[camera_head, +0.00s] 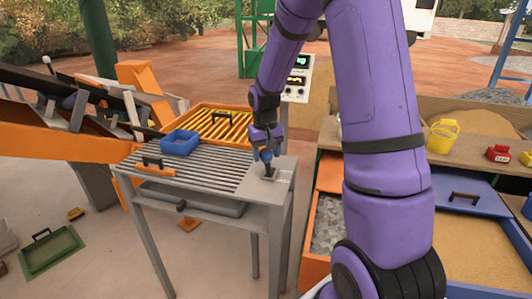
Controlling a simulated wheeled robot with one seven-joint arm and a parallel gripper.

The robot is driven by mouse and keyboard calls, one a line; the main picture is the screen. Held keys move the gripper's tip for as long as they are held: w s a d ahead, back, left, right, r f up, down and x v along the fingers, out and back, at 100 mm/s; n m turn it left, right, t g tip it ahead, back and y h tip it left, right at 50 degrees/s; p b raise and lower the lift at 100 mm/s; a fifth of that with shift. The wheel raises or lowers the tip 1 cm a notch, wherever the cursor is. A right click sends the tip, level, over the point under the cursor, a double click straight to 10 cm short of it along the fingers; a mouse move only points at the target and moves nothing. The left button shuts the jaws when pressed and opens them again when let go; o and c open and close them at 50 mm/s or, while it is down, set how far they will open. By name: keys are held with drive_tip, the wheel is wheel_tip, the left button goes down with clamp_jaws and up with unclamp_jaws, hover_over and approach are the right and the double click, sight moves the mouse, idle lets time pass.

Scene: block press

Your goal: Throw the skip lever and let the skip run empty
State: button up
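A thin lever with a pale ball knob (47,60) stands at the far left, by an orange and dark sloping machine (50,125). I cannot tell for sure that it is the skip lever, or which part is the skip. My gripper (268,172) is far to the right of this knob. It points down over the plain grey right end of the slatted table (190,178). The fingers are small and dark, so I cannot see whether they are open, shut or holding anything.
A green tray (52,250) lies on the ground at left. A wooden bench with a yellow bucket (442,136) and red item (498,153) stands at right.

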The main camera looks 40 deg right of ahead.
drive_tip(key=c, duration=1)
drive_tip(key=shift+o, duration=0.2)
drive_tip(key=shift+w+d+r+g+y, duration=0.25)
drive_tip(key=shift+w+d+g+y, duration=0.15)
drive_tip(key=shift+w+d, duration=0.25)
drive_tip(key=w+d+g+y, duration=0.3)
drive_tip(key=w+d+y, duration=0.2)
drive_tip(key=d, duration=0.3)
drive_tip(key=shift+w+f+g, duration=0.4)
drive_tip(key=o, duration=1.3)
drive_tip(key=v, duration=1)
drive_tip(key=shift+w+d+r, duration=0.2)
drive_tip(key=shift+r, duration=0.05)
